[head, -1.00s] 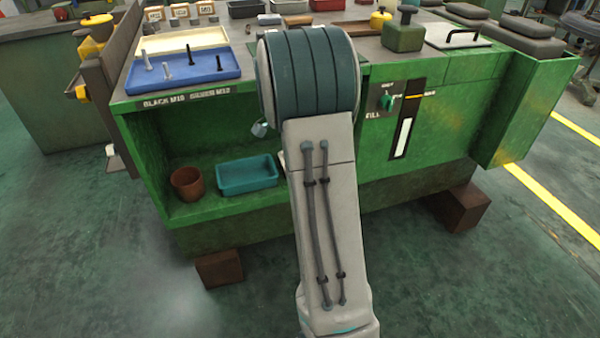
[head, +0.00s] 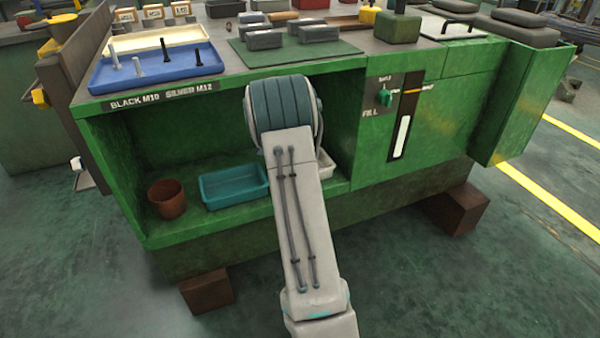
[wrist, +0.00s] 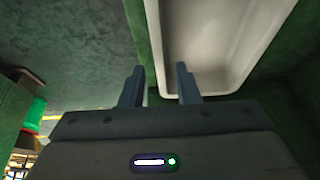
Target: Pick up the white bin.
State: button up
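The white bin (head: 325,165) stands on the lower shelf of the green bench, mostly hidden behind my arm in the head view. In the wrist view the white bin (wrist: 210,45) fills the upper middle, its empty inside facing the camera. My gripper (wrist: 160,67) is open at the bin's near left corner. One finger appears on the outer side of the left wall and the other overlaps the bin's inner side. I cannot tell whether either finger touches it. The head view hides my gripper behind my arm.
A teal bin (head: 234,187) and a brown pot (head: 167,198) stand left of my arm on the same shelf. The bench top (head: 225,67) overhangs the compartment. A green panel (head: 378,150) closes off its right side. Open floor lies in front.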

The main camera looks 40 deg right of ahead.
jog(key=b+x, duration=0.1)
jog(key=x, duration=0.1)
jog(key=b+x, duration=0.1)
jog(key=x, duration=0.2)
jog(key=shift+w+a+f, duration=0.1)
jog(key=shift+w+f, duration=0.05)
grip_shut()
